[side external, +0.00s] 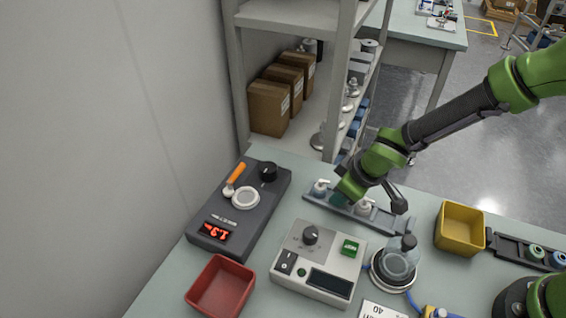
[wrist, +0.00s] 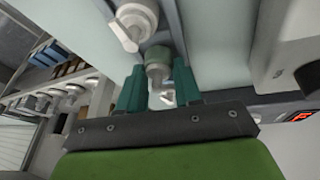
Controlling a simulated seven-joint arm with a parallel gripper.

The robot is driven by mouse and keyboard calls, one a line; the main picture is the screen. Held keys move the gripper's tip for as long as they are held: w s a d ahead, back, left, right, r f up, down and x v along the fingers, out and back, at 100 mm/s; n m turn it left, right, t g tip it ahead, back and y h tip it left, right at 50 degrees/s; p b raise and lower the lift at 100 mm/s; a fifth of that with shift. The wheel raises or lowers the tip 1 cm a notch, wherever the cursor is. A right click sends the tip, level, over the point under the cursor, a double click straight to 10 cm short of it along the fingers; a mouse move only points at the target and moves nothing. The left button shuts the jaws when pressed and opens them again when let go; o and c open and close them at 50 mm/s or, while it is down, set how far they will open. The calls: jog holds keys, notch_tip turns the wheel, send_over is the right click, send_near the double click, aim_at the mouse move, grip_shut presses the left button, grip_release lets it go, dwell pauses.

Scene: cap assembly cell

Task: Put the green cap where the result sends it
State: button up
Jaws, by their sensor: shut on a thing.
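My gripper (side external: 342,199) is low over a grey rail (side external: 398,224) in the side view. In the wrist view its two teal fingers (wrist: 159,88) are shut on a pale grey-green cap with a spout, the green cap (wrist: 158,58). The held cap is hidden behind the gripper in the side view. White spouted caps stand at the rail, one to the left (side external: 321,186) and one to the right (side external: 364,207) of the gripper. I cannot tell whether the held cap touches the rail. The tester box (side external: 318,264) has a dark display and a green button.
A red bin (side external: 220,288) stands at front left and a yellow bin (side external: 460,228) at right. A glass vessel (side external: 397,262) stands near the rail. A dark instrument (side external: 238,212) shows red digits. A shelf (side external: 290,15) stands behind.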

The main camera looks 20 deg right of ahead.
jog(key=shift+f, duration=0.15)
jog(key=o, duration=0.8)
jog(key=shift+r, duration=3.55)
jog(key=shift+s+d+f, duration=0.15)
jog(key=shift+s+f, duration=0.05)
jog(key=shift+s, duration=0.05)
jog(key=shift+m+g, duration=0.6)
jog(key=shift+m, duration=0.2)
jog(key=s+d, duration=0.1)
jog(key=s+d+r, duration=0.1)
jog(key=s, duration=0.1)
jog(key=shift+d+r, duration=0.1)
jog(key=shift+d, duration=0.05)
jog(key=s+d+r+m+t, duration=0.1)
jog(key=s+d+r+m, duration=0.2)
jog(key=s+d+r, duration=0.1)
jog(key=s+d+r+m+t, duration=0.1)
jog(key=s+d+r+m, duration=0.2)
jog(key=s+d+r, duration=0.1)
jog(key=s+d+r+m+t+y, duration=0.1)
jog(key=s+d+r+m, duration=0.1)
jog(key=s+d+r, duration=0.2)
jog(key=shift+s+d+r+m+t, duration=0.1)
jog(key=shift+d+r+m+t, duration=0.1)
jog(key=shift+d+r, duration=0.45)
jog(key=shift+d+r+m+t, duration=0.2)
jog(key=shift+d+r, duration=0.2)
jog(key=shift+r, duration=0.35)
